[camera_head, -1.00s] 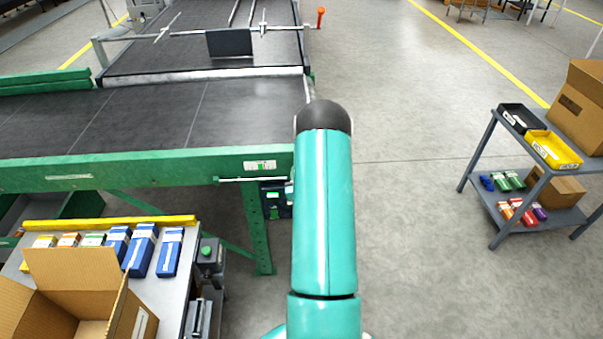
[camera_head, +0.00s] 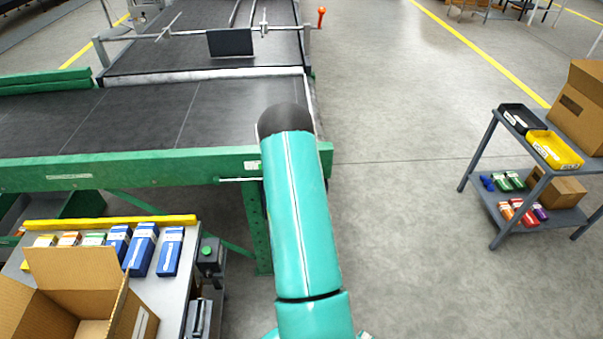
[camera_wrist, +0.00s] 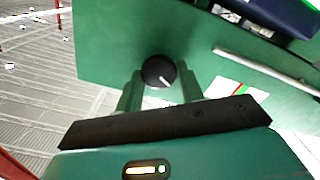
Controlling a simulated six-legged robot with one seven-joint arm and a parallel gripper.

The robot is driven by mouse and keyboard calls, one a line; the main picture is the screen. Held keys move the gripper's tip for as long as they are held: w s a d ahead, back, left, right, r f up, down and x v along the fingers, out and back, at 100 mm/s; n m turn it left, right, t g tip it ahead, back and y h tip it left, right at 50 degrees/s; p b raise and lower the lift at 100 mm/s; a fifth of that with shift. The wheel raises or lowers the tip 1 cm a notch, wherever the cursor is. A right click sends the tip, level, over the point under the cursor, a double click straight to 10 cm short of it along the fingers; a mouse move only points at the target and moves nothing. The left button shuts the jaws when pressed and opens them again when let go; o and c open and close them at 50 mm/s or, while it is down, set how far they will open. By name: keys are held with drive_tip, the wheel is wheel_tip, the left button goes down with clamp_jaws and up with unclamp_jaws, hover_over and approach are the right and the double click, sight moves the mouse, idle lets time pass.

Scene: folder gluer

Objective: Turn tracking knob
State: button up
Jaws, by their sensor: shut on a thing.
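The tracking knob (camera_wrist: 158,71) is a round black knob with a white pointer line, on a green machine panel (camera_wrist: 110,45) in the wrist view. My gripper (camera_wrist: 160,80) has its two green fingers on either side of the knob and is shut on it. The pointer line slants toward the lower right of the picture. In the head view my teal arm reaches to the right end of the green conveyor frame (camera_head: 110,172), and it hides the knob and my gripper there.
A metal rod (camera_wrist: 265,70) runs close to the right of my gripper. A bench with blue boxes (camera_head: 142,250), an open carton (camera_head: 75,290) and a green-button control box (camera_head: 208,255) stands at lower left. A cart (camera_head: 530,175) stands at right, with clear floor between.

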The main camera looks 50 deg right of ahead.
drive_tip(key=o, duration=1)
drive_tip(key=shift+c, duration=0.2)
drive_tip(key=shift+a, duration=0.1)
drive_tip(key=v, duration=1.3)
drive_tip(key=shift+s+a, duration=0.2)
drive_tip(key=shift+s, duration=0.1)
drive_tip(key=shift+w, duration=0.1)
